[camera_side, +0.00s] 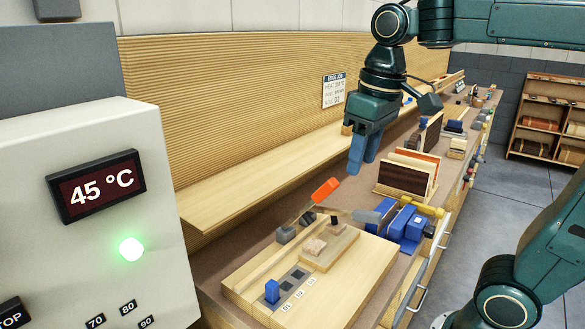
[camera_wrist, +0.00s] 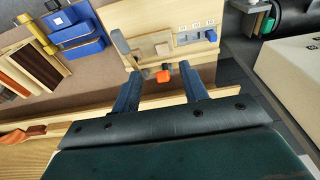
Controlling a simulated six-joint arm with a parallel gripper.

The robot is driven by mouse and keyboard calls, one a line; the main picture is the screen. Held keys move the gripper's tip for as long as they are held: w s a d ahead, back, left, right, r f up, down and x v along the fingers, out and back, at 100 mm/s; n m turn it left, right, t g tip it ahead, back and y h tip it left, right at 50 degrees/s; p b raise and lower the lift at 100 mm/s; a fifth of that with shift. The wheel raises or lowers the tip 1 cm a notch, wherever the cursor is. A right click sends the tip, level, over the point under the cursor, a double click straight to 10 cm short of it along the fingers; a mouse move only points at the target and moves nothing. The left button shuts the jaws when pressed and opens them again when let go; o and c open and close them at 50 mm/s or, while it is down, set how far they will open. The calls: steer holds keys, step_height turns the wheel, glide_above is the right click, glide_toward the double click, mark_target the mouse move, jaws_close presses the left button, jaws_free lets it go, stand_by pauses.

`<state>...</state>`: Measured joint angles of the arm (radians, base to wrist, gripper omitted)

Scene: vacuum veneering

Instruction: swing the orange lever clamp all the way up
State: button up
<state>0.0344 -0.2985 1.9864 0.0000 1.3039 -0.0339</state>
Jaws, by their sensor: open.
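The lever clamp has an orange handle (camera_side: 326,190) on a thin metal arm. The arm slants up to the right from a small grey base (camera_side: 286,234) at the back of the pale wooden board (camera_side: 345,290). My gripper (camera_side: 360,168) hangs above and to the right of the orange handle, fingers pointing down, apart from it in the side view. In the wrist view my gripper (camera_wrist: 160,72) is open and empty, and the orange handle (camera_wrist: 163,76) shows end-on between the two fingertips. The wrist view does not tell the gap in depth.
A wood block (camera_side: 330,248) and a blue piece (camera_side: 272,291) with numbered slots are on the board. Blue blocks (camera_side: 405,225) and a rack of upright veneer sheets (camera_side: 407,176) stand to the right. A control box reading 45 °C (camera_side: 95,185) is at left.

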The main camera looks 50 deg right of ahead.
steer(key=s+f+t, duration=0.3)
steer(key=s+f, duration=0.4)
steer(key=s, duration=0.1)
steer(key=shift+s+a+t, duration=0.25)
steer(key=shift+a+t, duration=0.15)
steer(key=shift+a, duration=0.05)
stand_by(0.3)
steer(key=shift+r, duration=0.15)
step_height(320, 180, up, 10)
steer(key=g, duration=0.5)
glide_above(327, 191)
steer(key=d, duration=0.1)
steer(key=shift+w+d+r+g, duration=0.1)
steer(key=shift+w+r+g, duration=0.2)
steer(key=shift+w, duration=0.05)
steer(key=shift+f, duration=0.1)
step_height(327, 191, down, 14)
steer(key=shift+r, duration=0.15)
stand_by(0.3)
